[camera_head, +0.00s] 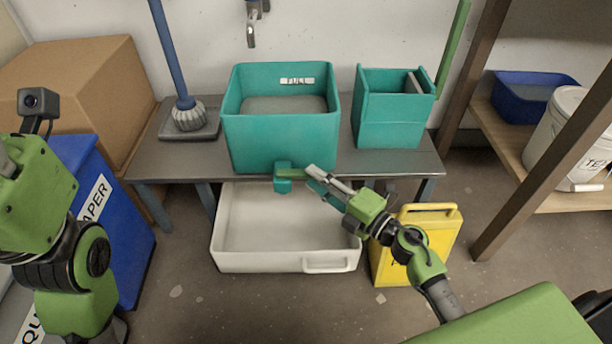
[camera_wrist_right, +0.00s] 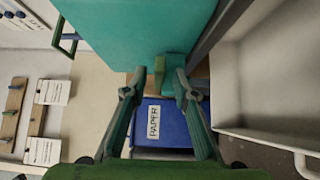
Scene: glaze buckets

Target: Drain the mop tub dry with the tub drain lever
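The teal mop tub (camera_head: 275,140) stands on the grey bench with a FULL label (camera_head: 297,81) inside its back wall. A flat grey surface (camera_head: 283,104) shows inside it, below the label; I cannot tell whether it is water or the floor. The green tub drain lever (camera_head: 291,173) points right from a teal valve at the tub's lower front. My right gripper (camera_head: 312,179) is at the lever's free end. In the right wrist view its fingers (camera_wrist_right: 159,80) are apart, with the lever (camera_wrist_right: 163,88) between them, no clear contact. My left gripper's fingers are out of view.
A white tray (camera_head: 225,240) lies on the floor below the tub. A smaller teal bucket (camera_head: 390,125) stands right on the bench (camera_head: 345,165), a mop (camera_head: 187,115) left. A yellow sign (camera_head: 440,235) stands beneath my right arm. A blue PAPER bin (camera_head: 125,240) is at left.

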